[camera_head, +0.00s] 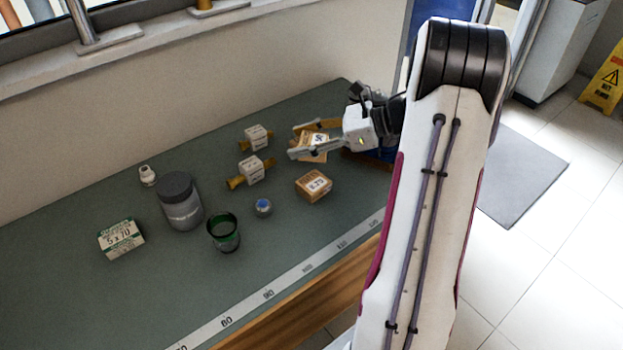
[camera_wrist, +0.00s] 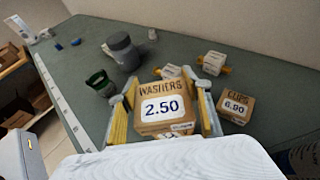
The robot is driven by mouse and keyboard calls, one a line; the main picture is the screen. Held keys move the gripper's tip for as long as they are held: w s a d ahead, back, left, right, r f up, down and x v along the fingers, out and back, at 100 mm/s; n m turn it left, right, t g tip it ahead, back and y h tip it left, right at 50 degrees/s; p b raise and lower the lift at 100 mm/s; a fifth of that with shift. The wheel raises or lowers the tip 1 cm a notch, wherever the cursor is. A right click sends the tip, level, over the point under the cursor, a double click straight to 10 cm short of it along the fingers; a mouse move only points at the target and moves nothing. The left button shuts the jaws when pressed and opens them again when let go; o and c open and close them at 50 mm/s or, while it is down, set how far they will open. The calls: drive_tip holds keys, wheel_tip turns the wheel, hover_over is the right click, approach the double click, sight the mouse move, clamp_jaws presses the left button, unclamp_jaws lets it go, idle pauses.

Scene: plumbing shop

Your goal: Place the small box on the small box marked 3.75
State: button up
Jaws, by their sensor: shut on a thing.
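My gripper (camera_head: 295,140) is shut on a small brown cardboard box (camera_wrist: 165,108) and holds it over the bench. Its face reads "WASHERS 2.50" in the wrist view, and the held box shows between the fingers in the head view (camera_head: 313,150). A second small brown box (camera_head: 314,185) stands on the bench, below the gripper in the head view. The two boxes look apart.
Two white-tagged brass fittings (camera_head: 256,137) (camera_head: 252,170), a blue-topped cap (camera_head: 263,207), a green glass (camera_head: 224,233), a grey-lidded jar (camera_head: 181,202), a white bottle (camera_head: 147,176) and a "5 x 70" carton (camera_head: 121,238) stand on the bench. A ruler strip (camera_head: 268,293) runs along the front edge.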

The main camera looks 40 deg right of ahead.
hover_over(305, 181)
drive_tip(key=shift+w+f, duration=0.1)
drive_tip(key=shift+f, duration=3)
drive_tip(key=shift+f, duration=1.85)
drive_tip(key=shift+f, duration=0.15)
drive_tip(key=o, duration=1.1)
drive_tip(key=shift+o, duration=0.2)
drive_tip(key=shift+r, duration=0.2)
drive_tip(key=v, duration=1.2)
drive_tip(key=shift+w+a, duration=0.1)
